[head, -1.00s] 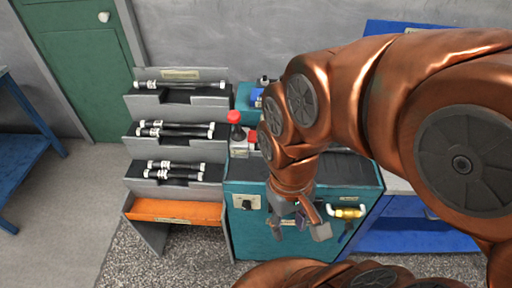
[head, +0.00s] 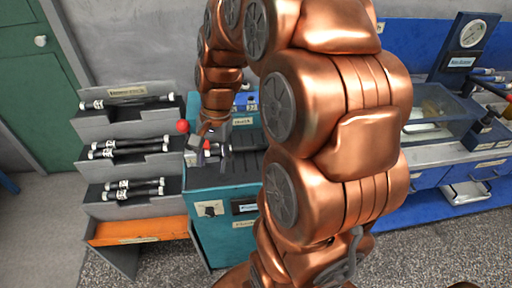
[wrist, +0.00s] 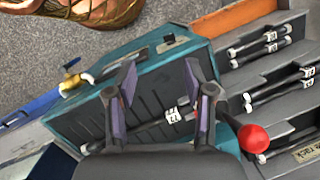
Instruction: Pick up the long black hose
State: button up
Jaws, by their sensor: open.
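Several black hoses with white-banded ends lie on a stepped rack. A long one (head: 126,102) is on the top step; others lie on the middle step (head: 130,148) and bottom step (head: 133,188). Another dark hose with pale fittings lies across the top of the teal cabinet, seen in the wrist view (wrist: 174,116), partly hidden behind my fingers. My gripper (head: 211,156) is open and empty above that cabinet top; its two fingers also show in the wrist view (wrist: 160,82), one on either side of part of this hose. I cannot tell the gap between them.
A red ball-topped lever (wrist: 253,139) stands between the cabinet (wrist: 75,112) and the rack (head: 100,210). A blue workbench (head: 440,190) stands to the right.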

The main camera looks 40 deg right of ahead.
jog(key=w+d+f+m+t, duration=0.1)
jog(key=w+d+f+m, duration=0.1)
jog(key=w+d+m, duration=0.3)
jog(key=d+f+m+t, duration=0.1)
jog(key=d+f+m, duration=0.1)
jog(key=d, duration=0.5)
jog(key=m+t, duration=0.1)
jog(key=m, duration=0.6)
send_near(261, 145)
jog(key=shift+w+a+f+y, duration=0.15)
jog(key=shift+w+f+y, duration=0.35)
jog(key=shift+f, duration=0.5)
jog(key=shift+s+p+x, duration=0.15)
jog(key=shift+p+x, duration=0.6)
jog(key=shift+x, duration=1.1)
jog(key=shift+s+p+x, duration=0.15)
jog(key=shift+p+x, duration=0.55)
jog(key=shift+x, duration=1.2)
jog(key=shift+f, duration=0.1)
grip_shut()
